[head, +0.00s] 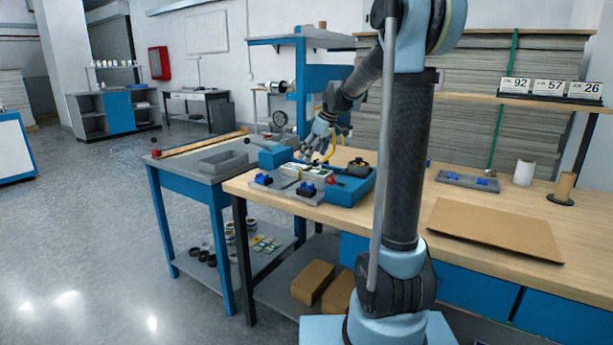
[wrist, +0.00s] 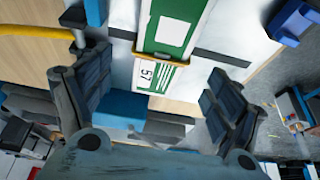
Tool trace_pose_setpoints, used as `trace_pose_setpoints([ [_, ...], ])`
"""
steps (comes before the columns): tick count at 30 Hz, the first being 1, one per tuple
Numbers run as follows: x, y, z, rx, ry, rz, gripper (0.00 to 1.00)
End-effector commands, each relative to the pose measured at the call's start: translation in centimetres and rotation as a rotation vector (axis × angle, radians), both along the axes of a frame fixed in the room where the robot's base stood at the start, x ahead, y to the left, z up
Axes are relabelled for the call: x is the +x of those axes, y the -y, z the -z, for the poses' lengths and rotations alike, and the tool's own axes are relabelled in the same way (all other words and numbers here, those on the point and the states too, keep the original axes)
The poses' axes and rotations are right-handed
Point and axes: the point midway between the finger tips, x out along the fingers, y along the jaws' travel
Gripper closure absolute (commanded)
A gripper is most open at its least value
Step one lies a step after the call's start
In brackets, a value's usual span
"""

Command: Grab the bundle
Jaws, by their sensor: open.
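The bundle (wrist: 172,32), a green and white printed stack with a yellow band across it, lies on a light flat surface in the wrist view. Its end nearest me carries a label reading 57. In the head view a small green and white piece of it (head: 321,173) shows below my gripper, on the fixture at the near end of the wooden bench. My gripper (wrist: 160,98) is open, its two dark padded fingers spread to either side of the bundle's labelled end. It also shows in the head view (head: 321,147), pointing down over the fixture. Contact with the bundle cannot be seen.
Blue clamps (head: 263,179) and a blue block with a black knob (head: 358,170) stand around the fixture. A grey-topped table (head: 190,168) adjoins on the left. A brown board (head: 495,229) lies on the wooden bench (head: 420,200) to the right, near a grey tray (head: 467,181).

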Motion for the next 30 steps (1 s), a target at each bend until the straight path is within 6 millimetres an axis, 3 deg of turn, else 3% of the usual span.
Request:
trace_pose_setpoints([
  [8, 0.4, -0.6, 1.7, 0.0, 0.0, -0.001, 0.15],
  [18, 1.2, -2.1, 5.5, 0.0, 0.0, -0.001, 0.15],
  [28, 1.3, -2.3, 6.0, 0.0, 0.0, 0.001, 0.15],
  [30, 1.3, -2.2, 6.0, 0.0, 0.0, 0.001, 0.31],
])
